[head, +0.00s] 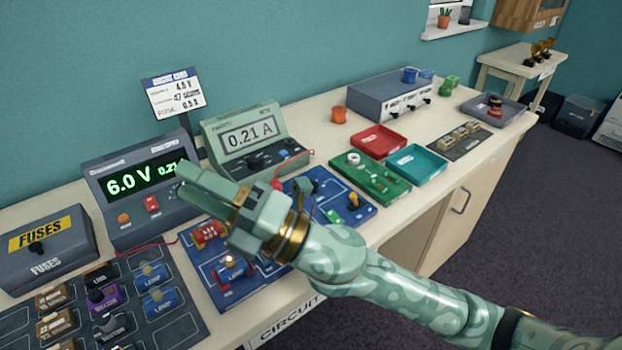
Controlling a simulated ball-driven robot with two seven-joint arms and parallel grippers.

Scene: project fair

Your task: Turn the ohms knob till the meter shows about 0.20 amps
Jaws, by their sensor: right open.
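The green meter (247,138) stands at the back of the bench, and its display reads 0.21 A. A dark knob (302,186) shows on the blue circuit board (205,262), just behind my right gripper; I cannot read a label on it, so I cannot tell if it is the ohms knob. My right gripper (188,182) is open above the board, its fingers pointing left towards the power supply (118,190), and it holds nothing I can see. It hides the middle of the board and part of the supply's display, which reads 6.0 V. My left gripper is out of view.
A fuse box (45,250) and a tray of parts (190,325) are at the left. A lit lamp (230,262) is on the board. Red (378,140) and teal (416,164) trays lie to the right.

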